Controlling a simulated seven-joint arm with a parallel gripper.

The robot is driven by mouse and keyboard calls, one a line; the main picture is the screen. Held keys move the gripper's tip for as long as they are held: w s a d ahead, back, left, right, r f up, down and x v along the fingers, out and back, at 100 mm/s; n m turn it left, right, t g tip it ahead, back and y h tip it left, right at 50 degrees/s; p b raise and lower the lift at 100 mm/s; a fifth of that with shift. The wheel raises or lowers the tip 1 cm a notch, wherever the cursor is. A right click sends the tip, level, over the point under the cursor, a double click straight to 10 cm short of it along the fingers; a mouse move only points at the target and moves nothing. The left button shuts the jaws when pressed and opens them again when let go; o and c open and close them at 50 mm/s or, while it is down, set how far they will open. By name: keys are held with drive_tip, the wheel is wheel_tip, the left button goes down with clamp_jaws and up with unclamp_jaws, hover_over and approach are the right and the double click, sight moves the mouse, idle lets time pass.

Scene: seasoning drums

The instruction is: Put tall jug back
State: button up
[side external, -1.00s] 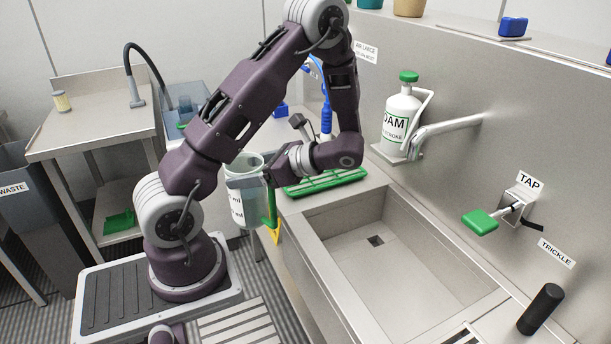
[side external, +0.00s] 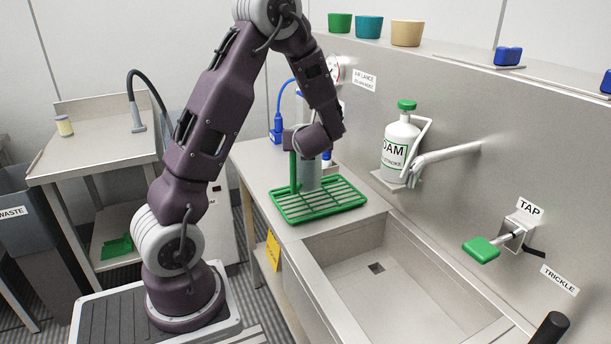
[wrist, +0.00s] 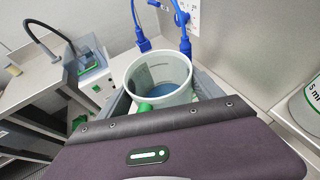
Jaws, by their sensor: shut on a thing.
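The tall jug (side external: 311,178) is pale and translucent with a green upright handle (side external: 294,172). It looks upright over the green slatted drip rack (side external: 340,207) on the counter. I cannot tell whether its base touches the rack. My gripper (side external: 296,150) is shut on the jug's handle near the top, and my wrist hides the jug's upper part in the side view. In the wrist view the jug's open round mouth (wrist: 160,75) faces the camera, with a bit of green handle (wrist: 145,107) just in front of my gripper; the jaws are mostly hidden.
The sink basin (side external: 400,275) lies in front right of the rack. The white foam bottle (side external: 400,145) hangs in a wall bracket right of my wrist. A blue air lance (side external: 278,125) with hose is behind. The front part of the rack is bare.

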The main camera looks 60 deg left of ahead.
sight(302, 163)
wheel_tip(302, 163, down, 5)
drive_tip(key=shift+f, duration=0.3)
drive_tip(key=o, duration=2.1)
